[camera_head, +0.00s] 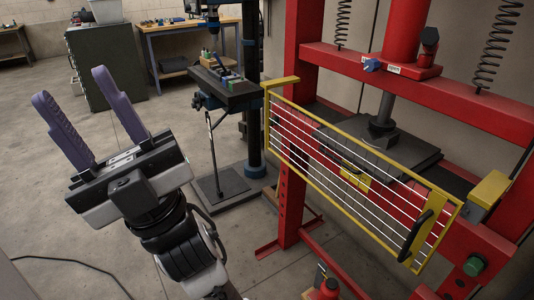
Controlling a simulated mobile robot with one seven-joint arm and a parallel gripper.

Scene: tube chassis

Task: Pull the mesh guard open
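The mesh guard (345,168) is a yellow frame with thin pale horizontal bars, standing across the front of a red press (302,52). A black handle (416,235) is on its right end. The guard's right edge lies close to a yellow box (489,189) on the press; I cannot tell if they touch. My gripper (82,107) is at the left, with two purple fingers wide apart and nothing between them. It is well to the left of the guard and apart from it.
A drill press with a dark table (226,88) stands between my gripper and the guard. A green cabinet (104,66) and a wooden workbench (178,28) are behind. Floor (45,207) around my gripper is mostly clear, with a black cable.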

